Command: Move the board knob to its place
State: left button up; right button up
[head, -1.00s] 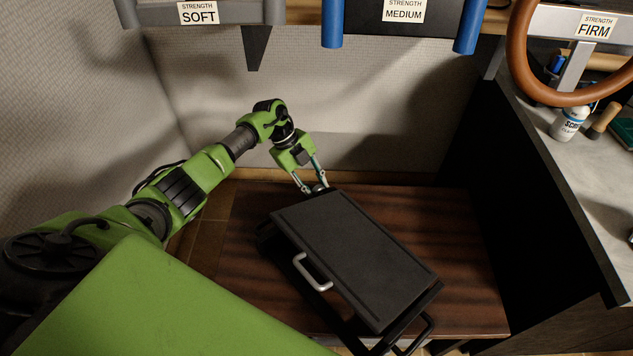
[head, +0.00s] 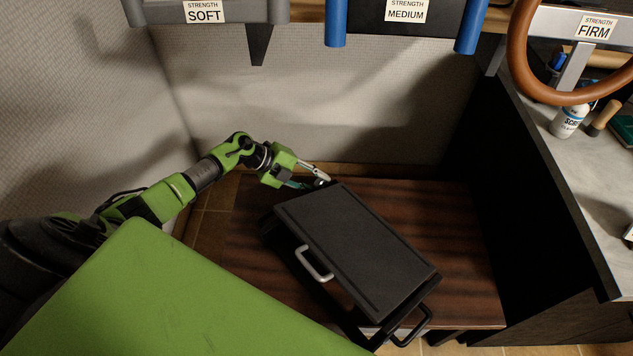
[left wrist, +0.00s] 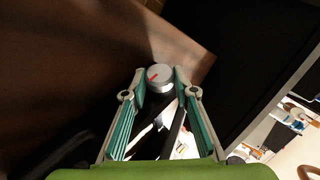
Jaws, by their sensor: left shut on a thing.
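The board knob (left wrist: 159,77) is a round grey knob with a red mark on its face. My left gripper (left wrist: 159,88) is shut on it, with a fingertip at either side. In the head view my left gripper (head: 321,180) reaches in from the left, at the far left corner of the black board (head: 358,245). The knob is small there and mostly hidden by the fingers. The board is a flat slab with a silver handle (head: 313,265) on its near side, lying on a dark base. My right gripper is out of view.
A brown wooden table (head: 455,240) carries the board and has bare room to its right. A dark partition (head: 540,195) stands at the right. Bars labelled SOFT, MEDIUM and FIRM hang above. A white bottle (head: 568,122) stands on the right counter.

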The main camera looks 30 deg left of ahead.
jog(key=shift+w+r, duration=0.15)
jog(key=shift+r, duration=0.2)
pick_arm(q)
jog(key=o, duration=1.1)
jog(key=v, duration=1.2)
jog(key=shift+s+f, duration=0.2)
